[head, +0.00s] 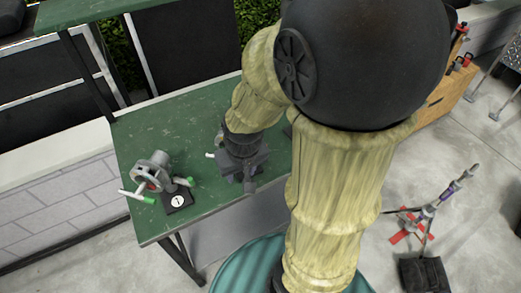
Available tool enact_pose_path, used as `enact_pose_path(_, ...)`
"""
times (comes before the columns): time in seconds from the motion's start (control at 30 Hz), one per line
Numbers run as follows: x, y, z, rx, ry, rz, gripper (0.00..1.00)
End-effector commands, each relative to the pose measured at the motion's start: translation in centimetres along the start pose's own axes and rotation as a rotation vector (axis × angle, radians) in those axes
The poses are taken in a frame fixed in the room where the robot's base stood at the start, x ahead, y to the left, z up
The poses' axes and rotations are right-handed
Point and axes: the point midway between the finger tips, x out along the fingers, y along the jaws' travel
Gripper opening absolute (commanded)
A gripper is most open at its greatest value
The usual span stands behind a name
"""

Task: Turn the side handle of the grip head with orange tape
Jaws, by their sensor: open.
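My gripper (238,180) is a dark grey shape over the green table, right of its middle. It is open, though its fingertips are small and hard to make out. Part of a grip head (218,142) shows just left of my gripper, with a small pale handle end sticking out left. The rest is hidden behind my gripper and wrist. I cannot make out orange tape on it or whether my fingers touch it. Another grip head (152,172), grey metal with green-taped handles, stands further left on the table, apart from my gripper.
The green table (150,225) has free room at its front left and back. A light stand (430,210) and a black bag (424,275) are on the floor at right.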

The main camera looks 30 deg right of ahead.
Motion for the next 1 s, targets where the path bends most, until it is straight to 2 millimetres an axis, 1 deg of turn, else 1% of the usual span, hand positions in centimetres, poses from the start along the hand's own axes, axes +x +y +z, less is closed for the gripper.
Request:
enact_pose_path(0.17,2.5,2.3,0.4,0.235,-0.15,-0.022,0.41)
enact_pose_path(0.27,4.2,3.9,0.8,0.426,-0.263,-0.059,0.41)
enact_pose_path(0.4,6.5,5.8,1.3,0.698,-0.421,-0.141,0.41)
enact_pose_path(0.57,8.6,7.8,1.4,1.0,-0.586,-0.281,0.41)
enact_pose_path(0.77,10.8,10.6,0.9,1.356,-0.766,-0.528,0.41)
enact_pose_path(0.87,11.6,12.6,0.3,1.518,-0.839,-0.684,0.41)
enact_pose_path(0.97,12.3,15.0,-0.1,1.668,-0.901,-0.866,0.41)
enact_pose_path(1.0,12.5,16.1,-0.3,1.722,-0.92,-0.945,0.41)
